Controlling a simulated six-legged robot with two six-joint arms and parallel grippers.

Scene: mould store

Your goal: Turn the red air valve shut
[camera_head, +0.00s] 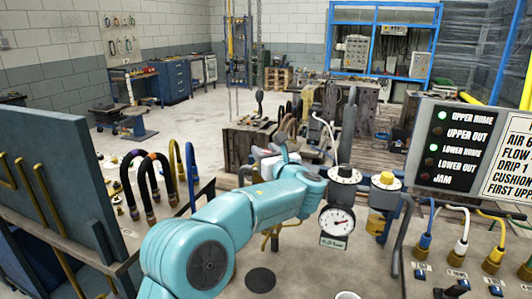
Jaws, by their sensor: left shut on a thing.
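My left arm (255,195) reaches in teal from the lower left across the bench. My left gripper (281,152) is at its far end, left of the gauge, and is small and partly covered by the wrist. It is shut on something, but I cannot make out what. I cannot pick out the red air valve clearly. My right gripper is not in view.
A yellow-knobbed unit (386,181) stands right of the gauge. A panel of lamps (460,145) and coloured hoses (460,235) fill the right side. Black, yellow and blue hoses (150,175) rise at the left beside a large blue-grey panel (55,180). Open floor (195,130) lies behind.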

